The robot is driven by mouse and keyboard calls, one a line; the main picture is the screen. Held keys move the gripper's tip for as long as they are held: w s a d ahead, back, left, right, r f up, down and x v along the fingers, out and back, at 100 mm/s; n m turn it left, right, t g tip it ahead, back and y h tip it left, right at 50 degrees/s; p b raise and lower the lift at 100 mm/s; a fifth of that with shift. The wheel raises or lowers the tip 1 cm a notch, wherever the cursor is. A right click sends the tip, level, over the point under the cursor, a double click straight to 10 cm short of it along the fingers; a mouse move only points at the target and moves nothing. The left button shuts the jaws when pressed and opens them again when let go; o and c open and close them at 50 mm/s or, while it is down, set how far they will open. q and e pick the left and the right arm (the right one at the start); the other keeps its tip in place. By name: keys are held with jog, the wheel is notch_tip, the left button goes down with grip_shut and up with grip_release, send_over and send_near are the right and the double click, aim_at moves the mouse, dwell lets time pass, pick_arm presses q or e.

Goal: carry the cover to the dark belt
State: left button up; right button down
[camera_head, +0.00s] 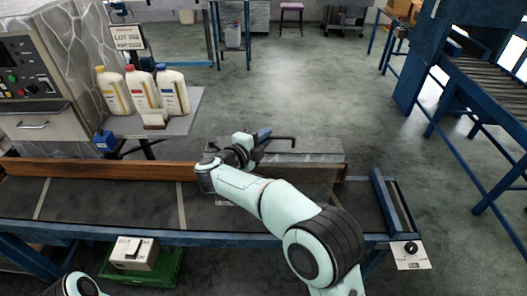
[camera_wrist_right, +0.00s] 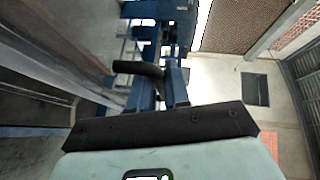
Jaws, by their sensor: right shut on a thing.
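The cover (camera_head: 318,158) looks like a grey metal piece at the far edge of the conveyor, right of its middle. My arm partly hides it. A black bent handle (camera_head: 283,138) shows above it. My right gripper (camera_head: 262,134) is shut on the handle; in the right wrist view its blue fingers (camera_wrist_right: 177,86) are at the black bar (camera_wrist_right: 138,69). Whether the cover touches the belt is unclear. The dark belt (camera_head: 110,202) runs across the front, with pale cross lines and a brown side rail. Only a bit of my left arm shows at bottom left; its gripper is out of view.
Three bottles (camera_head: 141,90) and a small box (camera_head: 154,119) stand on a grey shelf (camera_head: 190,119) behind the belt. A control cabinet (camera_head: 35,75) is at left. A green crate (camera_head: 170,268) holds a box under the belt. The belt's left part is clear.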

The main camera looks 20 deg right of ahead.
pick_arm(q)
jog(key=shift+s+f, duration=0.15)
jog(key=shift+f, duration=0.05)
pick_arm(e)
notch_tip(320, 180, down, 5)
jog(key=shift+r, duration=0.1)
pick_arm(q)
jog(key=shift+f, duration=0.1)
pick_arm(e)
jog(key=c, duration=1.4)
grip_release()
jog(key=shift+f, duration=0.3)
jog(key=shift+c, duration=0.2)
jog(key=o, duration=0.3)
pick_arm(q)
jog(key=shift+s, duration=0.1)
pick_arm(e)
jog(key=shift+o, duration=0.2)
jog(key=shift+r, duration=0.3)
pick_arm(q)
jog(key=shift+s+f+b, duration=0.3)
jog(key=shift+f+b, duration=0.2)
jog(key=shift+b, duration=0.05)
jog(key=shift+s+f+b, duration=0.25)
jog(key=shift+f+b, duration=0.25)
pick_arm(e)
jog(key=v, duration=1.2)
